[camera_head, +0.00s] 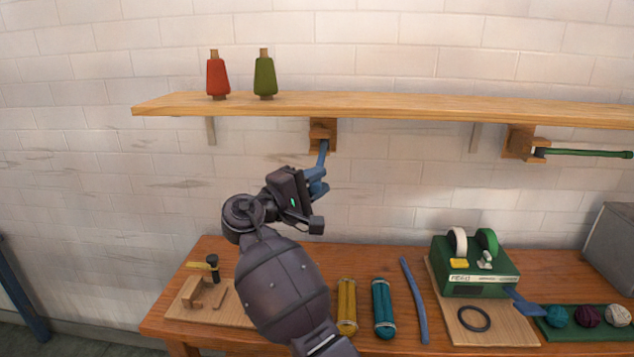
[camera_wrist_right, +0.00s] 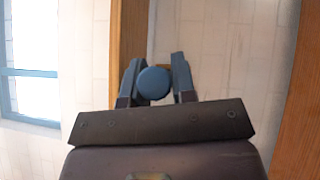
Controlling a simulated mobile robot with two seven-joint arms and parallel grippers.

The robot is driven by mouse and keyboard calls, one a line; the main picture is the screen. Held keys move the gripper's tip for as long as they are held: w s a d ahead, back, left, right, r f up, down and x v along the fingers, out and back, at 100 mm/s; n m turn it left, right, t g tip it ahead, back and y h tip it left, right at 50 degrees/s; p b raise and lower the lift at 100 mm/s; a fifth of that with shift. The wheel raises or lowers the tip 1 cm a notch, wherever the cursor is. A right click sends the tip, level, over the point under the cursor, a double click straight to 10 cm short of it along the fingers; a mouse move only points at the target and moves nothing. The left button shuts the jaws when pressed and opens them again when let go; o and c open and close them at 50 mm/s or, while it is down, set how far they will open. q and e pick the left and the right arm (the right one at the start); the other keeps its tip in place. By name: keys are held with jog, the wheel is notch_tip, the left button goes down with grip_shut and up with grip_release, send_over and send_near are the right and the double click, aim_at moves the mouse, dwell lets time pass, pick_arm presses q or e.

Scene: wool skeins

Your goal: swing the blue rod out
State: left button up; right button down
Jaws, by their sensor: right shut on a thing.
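The blue rod (camera_head: 323,152) hangs from a wooden bracket (camera_head: 322,128) under the wall shelf and points out and down toward me. My right gripper (camera_head: 317,183) is shut on the rod near its free end, and its fingers hide part of it. In the right wrist view, the rod's round blue end (camera_wrist_right: 153,83) sits between the two fingers of the gripper (camera_wrist_right: 156,80). My left gripper is not in view.
The shelf (camera_head: 400,103) above carries a red cone (camera_head: 217,76) and a green cone (camera_head: 264,76). A green rod (camera_head: 590,153) sticks out rightward from another bracket. The workbench (camera_head: 555,268) below holds yellow and teal skeins, a green machine (camera_head: 470,275) and yarn balls.

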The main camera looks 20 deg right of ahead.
jog(key=shift+a, duration=0.1)
jog(key=c, duration=1.2)
grip_release()
jog(key=shift+o, duration=0.7)
jog(key=shift+w+a, duration=0.1)
